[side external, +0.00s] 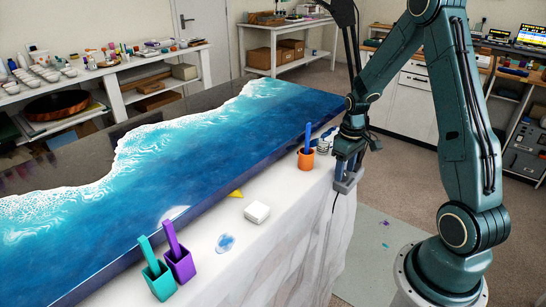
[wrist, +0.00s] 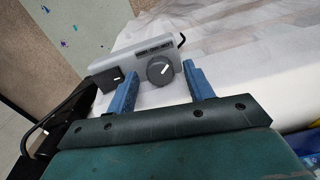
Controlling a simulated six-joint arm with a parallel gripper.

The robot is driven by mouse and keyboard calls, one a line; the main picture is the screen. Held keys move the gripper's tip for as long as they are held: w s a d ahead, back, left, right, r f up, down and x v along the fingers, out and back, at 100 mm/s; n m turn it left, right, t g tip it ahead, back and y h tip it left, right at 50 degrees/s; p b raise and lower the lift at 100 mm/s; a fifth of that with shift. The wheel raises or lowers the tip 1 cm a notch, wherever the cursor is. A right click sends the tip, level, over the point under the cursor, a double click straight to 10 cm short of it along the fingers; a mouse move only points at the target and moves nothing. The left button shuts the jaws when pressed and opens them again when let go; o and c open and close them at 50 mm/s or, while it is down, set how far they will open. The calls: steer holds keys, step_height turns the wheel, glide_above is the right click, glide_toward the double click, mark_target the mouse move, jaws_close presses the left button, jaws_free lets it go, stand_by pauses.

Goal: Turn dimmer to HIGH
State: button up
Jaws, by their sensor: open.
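In the wrist view, the dimmer is a grey box (wrist: 108,66) with a round dark knob (wrist: 158,76) on its face. The knob's white mark points to the upper right of the picture. A second dark knob or switch (wrist: 117,79) with a white mark sits left of it, partly behind the left finger. My gripper (wrist: 160,69) is open, its blue fingers on either side of the round knob; I cannot tell whether they touch it. In the side view my gripper (side external: 348,164) is at the table's right end, largely hiding the dimmer.
An orange cup (side external: 306,160) with a blue tool stands left of my gripper. The blue resin panel (side external: 215,150) fills the table behind. A dark cable (wrist: 182,40) leaves the box.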

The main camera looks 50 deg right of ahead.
steer(key=shift+f, duration=0.25)
steer(key=c, duration=1)
steer(key=shift+o, duration=0.2)
